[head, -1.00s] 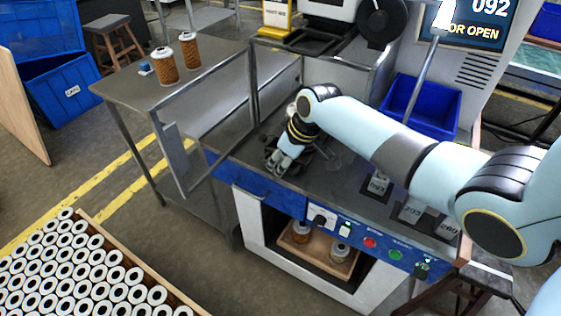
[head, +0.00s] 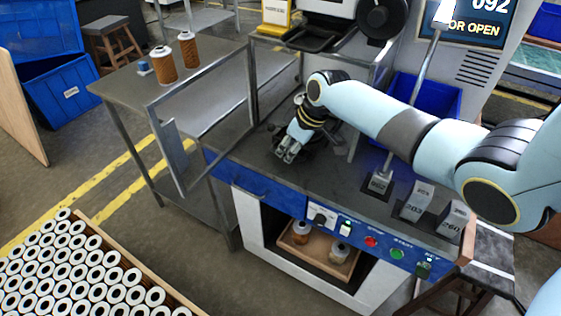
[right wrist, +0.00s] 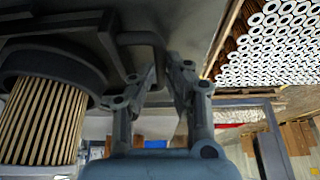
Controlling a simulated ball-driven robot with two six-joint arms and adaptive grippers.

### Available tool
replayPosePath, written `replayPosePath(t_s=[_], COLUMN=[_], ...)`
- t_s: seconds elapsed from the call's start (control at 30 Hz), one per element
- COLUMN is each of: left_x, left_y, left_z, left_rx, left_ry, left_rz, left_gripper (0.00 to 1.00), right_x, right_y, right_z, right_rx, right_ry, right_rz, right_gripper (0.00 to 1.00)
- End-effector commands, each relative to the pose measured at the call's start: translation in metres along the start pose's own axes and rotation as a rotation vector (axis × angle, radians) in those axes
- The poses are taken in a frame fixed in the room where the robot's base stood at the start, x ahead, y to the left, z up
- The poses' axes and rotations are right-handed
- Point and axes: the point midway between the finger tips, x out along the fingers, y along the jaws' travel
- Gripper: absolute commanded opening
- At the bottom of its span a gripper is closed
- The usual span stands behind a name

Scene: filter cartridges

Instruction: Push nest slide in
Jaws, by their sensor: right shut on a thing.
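My right gripper (head: 284,153) is over the machine's dark worktop, near its front left edge. In the right wrist view its two fingers (right wrist: 157,80) are closed around the dark U-shaped handle (right wrist: 140,38) of the nest slide. The nest slide (right wrist: 105,48) is dark, with a round black ring on it. A pleated tan filter cartridge (right wrist: 42,120) sits in that ring, beside the gripper. In the head view my gripper and arm hide most of the slide and the cartridge. My left gripper is not in view.
An open guard frame (head: 165,120) stands left of the worktop. Numbered grey blocks (head: 413,203) stand at the worktop's right. A blue bin (head: 425,105) is behind my arm. The front panel carries a red button (head: 371,242). A crate of cartridges (head: 125,262) is at lower left.

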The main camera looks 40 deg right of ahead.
Motion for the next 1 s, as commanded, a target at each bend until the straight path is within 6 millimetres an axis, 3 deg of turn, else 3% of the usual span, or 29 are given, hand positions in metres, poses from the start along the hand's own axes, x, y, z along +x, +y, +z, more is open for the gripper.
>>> replayPosePath(t_s=[0.03,0.2,0.5,0.53,0.6,0.87,1.0], left_x=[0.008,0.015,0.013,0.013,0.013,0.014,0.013], left_y=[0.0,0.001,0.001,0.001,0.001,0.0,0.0], left_z=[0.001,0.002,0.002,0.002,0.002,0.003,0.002], left_rx=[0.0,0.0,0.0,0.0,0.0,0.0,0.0], left_ry=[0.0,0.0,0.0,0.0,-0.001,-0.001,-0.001], left_rz=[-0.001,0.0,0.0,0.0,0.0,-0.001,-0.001], left_gripper=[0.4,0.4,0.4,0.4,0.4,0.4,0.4], right_x=[0.002,0.001,0.0,0.0,0.0,-0.001,-0.013], right_y=[0.014,0.034,0.035,0.035,0.035,0.036,0.037], right_z=[0.001,0.0,0.0,0.0,0.0,-0.001,-0.001], right_rx=[-0.001,0.001,0.0,0.0,0.0,0.0,-0.002], right_ry=[0.0,0.001,0.001,0.001,0.001,0.001,0.002], right_rz=[0.006,0.001,-0.001,-0.001,0.0,0.0,0.002], right_gripper=[0.0,0.0,0.0,0.13,0.21,0.21,0.21])
